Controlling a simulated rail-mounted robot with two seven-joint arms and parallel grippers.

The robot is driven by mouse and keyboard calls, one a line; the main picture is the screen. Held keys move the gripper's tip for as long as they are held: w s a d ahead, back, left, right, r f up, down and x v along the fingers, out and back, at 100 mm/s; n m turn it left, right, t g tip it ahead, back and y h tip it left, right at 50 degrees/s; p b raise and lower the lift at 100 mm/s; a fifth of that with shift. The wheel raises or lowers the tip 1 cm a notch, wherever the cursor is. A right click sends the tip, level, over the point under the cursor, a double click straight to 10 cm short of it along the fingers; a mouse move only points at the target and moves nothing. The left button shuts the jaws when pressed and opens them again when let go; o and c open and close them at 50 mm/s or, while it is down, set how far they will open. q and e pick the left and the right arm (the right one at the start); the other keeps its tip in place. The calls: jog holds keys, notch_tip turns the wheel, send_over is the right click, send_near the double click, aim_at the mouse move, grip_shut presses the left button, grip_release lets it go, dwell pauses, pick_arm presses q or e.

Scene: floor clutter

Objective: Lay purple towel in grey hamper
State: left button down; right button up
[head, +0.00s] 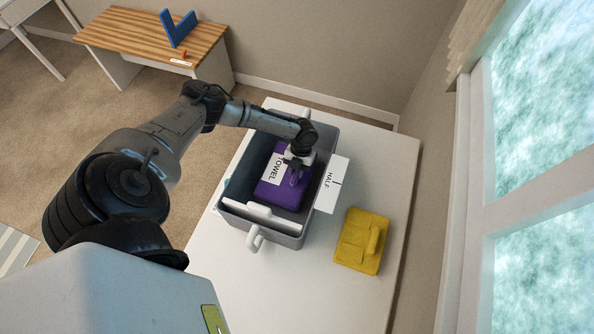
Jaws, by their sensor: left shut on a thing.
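The purple towel (270,194) with a white label reading TOWEL is inside the grey hamper (232,212), which stands on a white table. My left gripper (296,174) reaches down into the hamper from above and is shut on the towel near its right side. The gripper covers part of the towel. I cannot tell whether the towel touches the hamper floor. My right gripper is not in view.
A yellow folded piece (362,241) lies on the white table (300,290) right of the hamper. A white card reading HALF (330,183) is at the hamper's right side. A wooden desk (150,38) with a blue stand (178,28) is at the back left.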

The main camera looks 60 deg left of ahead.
pick_arm(q)
jog(key=shift+f, duration=0.1)
jog(key=c, duration=0.9)
grip_release()
jog(key=shift+w+r, duration=0.1)
jog(key=shift+r, duration=0.2)
jog(key=b+v, duration=0.1)
jog(key=v, duration=1)
jog(key=shift+w+a+r, duration=0.1)
jog(key=shift+a+r, duration=0.1)
jog(key=shift+r, duration=0.1)
